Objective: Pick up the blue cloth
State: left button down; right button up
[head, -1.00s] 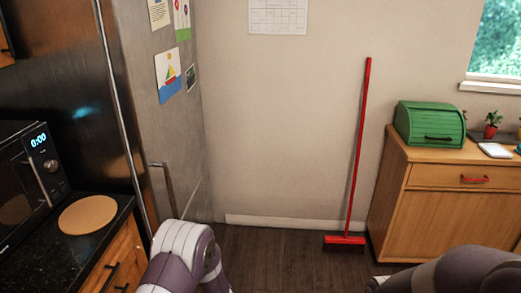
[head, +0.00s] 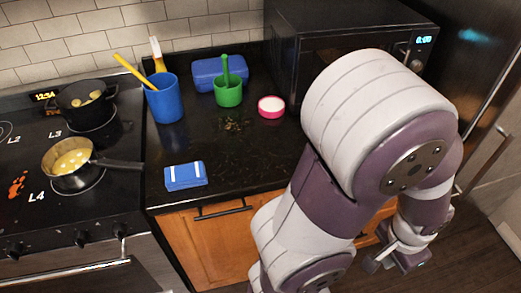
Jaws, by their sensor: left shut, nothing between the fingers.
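A folded blue cloth (head: 185,177) with white stripes lies flat on the black counter, near its front edge and just right of the stove. My left arm fills the right side of the head view. Its gripper (head: 374,264) hangs low in front of the cabinets, well to the right of the cloth and apart from it. The left gripper is shut and empty. My right gripper is not in view.
A stove (head: 30,170) with a pan (head: 72,160) and a pot (head: 85,100) stands left. Behind the cloth are a blue utensil cup (head: 165,105), green mortar (head: 228,93), blue box (head: 215,74) and pink-rimmed dish (head: 271,107). A microwave (head: 330,35) stands back right. Counter around the cloth is clear.

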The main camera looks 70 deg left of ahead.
aim_at(193, 174)
jog(key=u, duration=3.15)
